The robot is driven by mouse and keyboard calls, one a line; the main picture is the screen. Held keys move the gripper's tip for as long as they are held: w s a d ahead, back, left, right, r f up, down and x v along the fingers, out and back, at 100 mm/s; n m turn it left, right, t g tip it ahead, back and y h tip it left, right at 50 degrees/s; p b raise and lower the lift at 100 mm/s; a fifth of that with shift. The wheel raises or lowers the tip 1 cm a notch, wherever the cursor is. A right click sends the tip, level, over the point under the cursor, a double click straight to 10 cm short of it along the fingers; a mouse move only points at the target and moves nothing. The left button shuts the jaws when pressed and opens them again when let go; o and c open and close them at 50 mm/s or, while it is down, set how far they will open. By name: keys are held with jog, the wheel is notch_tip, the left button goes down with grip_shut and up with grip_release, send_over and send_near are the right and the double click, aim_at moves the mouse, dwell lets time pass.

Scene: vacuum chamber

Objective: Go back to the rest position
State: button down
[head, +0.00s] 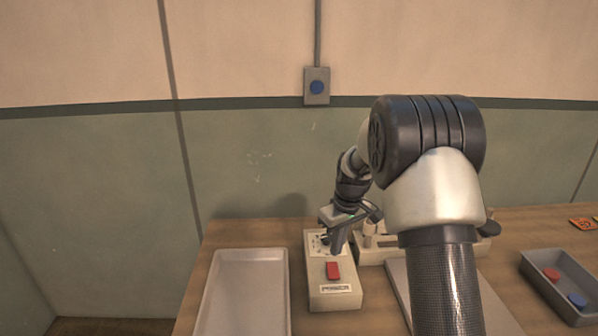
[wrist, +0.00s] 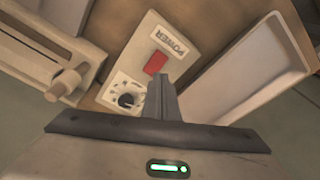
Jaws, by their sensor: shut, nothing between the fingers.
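My gripper (head: 338,240) is over the back part of the power box (head: 333,297), near its dial. In the wrist view my gripper (wrist: 161,82) has its fingers together with nothing between them. The box has a red switch (head: 333,270) and a POWER label; the red switch (wrist: 155,62) also shows in the wrist view, just beyond the fingertips. The black dial knob (wrist: 127,99) lies left of the fingers there. I cannot tell whether the fingers touch the box.
An empty pale tray (head: 243,293) lies left of the box. A cream fixture (head: 378,252) stands to its right, partly hidden by my arm. A grey bin (head: 560,285) at the right holds a red and a blue piece. A blue wall button (head: 317,88) is above the table.

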jog(key=s+r+m+t, duration=0.2)
jog(key=s+r+m, duration=0.1)
jog(key=s+r, duration=1.35)
jog(key=s+r+m+t, duration=0.1)
jog(key=s+r, duration=0.1)
jog(key=s, duration=0.6)
jog(key=s+r+m+t, duration=0.1)
jog(key=s+r, duration=0.1)
jog(key=s, duration=0.7)
jog(key=shift+r+m+h, duration=0.3)
jog(key=shift+m+h, duration=0.1)
